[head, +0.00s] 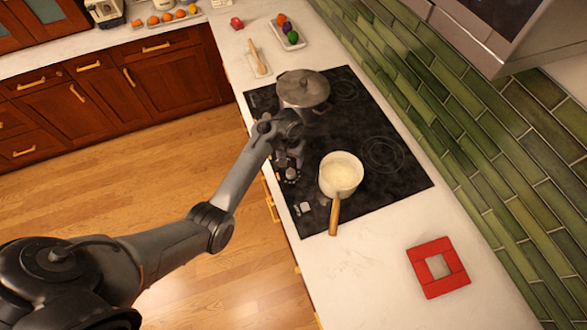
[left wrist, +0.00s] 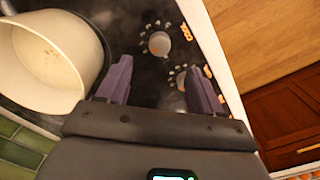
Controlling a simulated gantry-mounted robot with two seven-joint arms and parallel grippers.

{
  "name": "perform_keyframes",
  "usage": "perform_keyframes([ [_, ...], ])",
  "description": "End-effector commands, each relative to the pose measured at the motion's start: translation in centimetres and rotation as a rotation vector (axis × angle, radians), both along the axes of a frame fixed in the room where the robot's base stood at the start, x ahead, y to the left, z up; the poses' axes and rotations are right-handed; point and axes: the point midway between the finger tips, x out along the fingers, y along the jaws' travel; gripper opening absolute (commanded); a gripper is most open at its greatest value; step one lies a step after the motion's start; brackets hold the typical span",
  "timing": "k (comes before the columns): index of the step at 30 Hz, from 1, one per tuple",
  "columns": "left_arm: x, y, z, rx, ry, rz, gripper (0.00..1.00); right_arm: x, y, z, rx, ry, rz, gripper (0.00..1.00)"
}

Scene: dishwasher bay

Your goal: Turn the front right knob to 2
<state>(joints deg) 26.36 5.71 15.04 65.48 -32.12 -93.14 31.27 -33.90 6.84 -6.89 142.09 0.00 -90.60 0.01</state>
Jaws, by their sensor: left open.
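Two round grey knobs show on the black cooktop in the left wrist view. One knob (left wrist: 158,42) lies just beyond my fingertips, and a second knob (left wrist: 181,80) appears between the fingers, nearer the right one. Pale marks surround both, with orange lettering beside them. I cannot tell which is the front right knob, nor read their settings. My left gripper (head: 290,162) is open above the cooktop's front edge; its two purple fingers also show in the left wrist view (left wrist: 158,70). They do not visibly grip a knob. My right gripper is not in view.
A cream saucepan (head: 341,172) with a wooden handle stands on the cooktop (head: 385,190) close to my gripper. A lidded metal pot (head: 303,88) stands farther back. A red square trivet (head: 424,283) lies on the otherwise clear near counter.

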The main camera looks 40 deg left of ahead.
Motion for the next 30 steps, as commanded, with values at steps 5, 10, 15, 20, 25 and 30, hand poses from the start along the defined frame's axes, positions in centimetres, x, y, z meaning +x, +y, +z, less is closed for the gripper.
perform_keyframes([
  [5,0.2,0.1,-1.5,0.002,-0.003,0.0,0.66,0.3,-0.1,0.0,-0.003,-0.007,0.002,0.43],
  [10,0.2,0.1,-4.3,0.002,-0.003,0.001,0.66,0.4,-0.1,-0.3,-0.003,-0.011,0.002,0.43],
  [15,0.2,0.1,-7.0,0.003,-0.002,0.001,0.66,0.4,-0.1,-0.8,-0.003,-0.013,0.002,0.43],
  [20,0.2,0.1,-9.0,0.002,-0.003,0.0,0.66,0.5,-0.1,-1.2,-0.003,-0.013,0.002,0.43],
  [25,0.2,0.1,-10.0,0.002,-0.005,0.002,0.66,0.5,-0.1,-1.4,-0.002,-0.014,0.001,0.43],
  [30,0.2,0.1,-10.2,0.003,-0.006,0.001,0.66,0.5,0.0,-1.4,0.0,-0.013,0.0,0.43],
])
